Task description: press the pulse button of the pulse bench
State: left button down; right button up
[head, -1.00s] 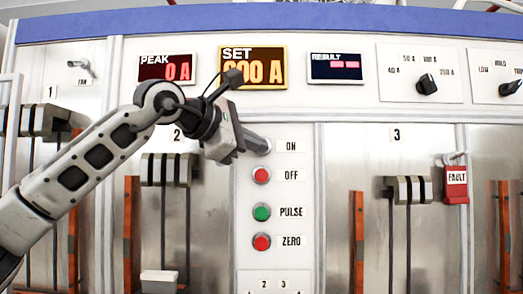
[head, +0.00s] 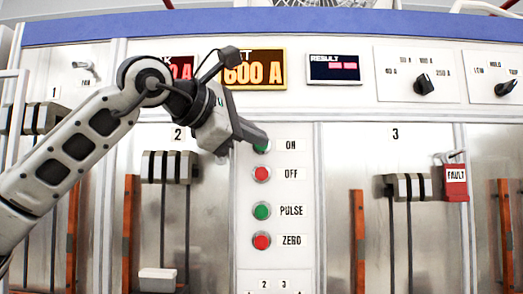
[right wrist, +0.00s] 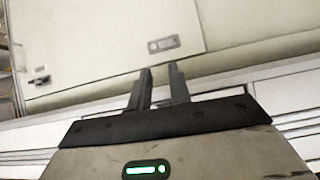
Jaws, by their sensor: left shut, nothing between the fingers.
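The pulse bench panel (head: 290,200) fills the head view. Its PULSE button (head: 261,211) is green and sits in the button column below the red OFF button (head: 261,174) and above the red ZERO button (head: 261,241). My left gripper (head: 259,139) is shut and empty, its tip in front of the top edge of the green ON button (head: 262,148), higher than the PULSE button; I cannot tell whether it touches. My right gripper (right wrist: 160,70) shows only in the right wrist view, with a narrow gap between its fingers and nothing in it.
The SET display (head: 268,69) reads 600 A, partly covered by my left arm, as is PEAK (head: 182,68). The RESULT display (head: 335,68) shows dashes. The panel around the PULSE button is unobstructed.

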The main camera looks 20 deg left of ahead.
aim_at(260, 211)
jog(key=k, duration=1.15)
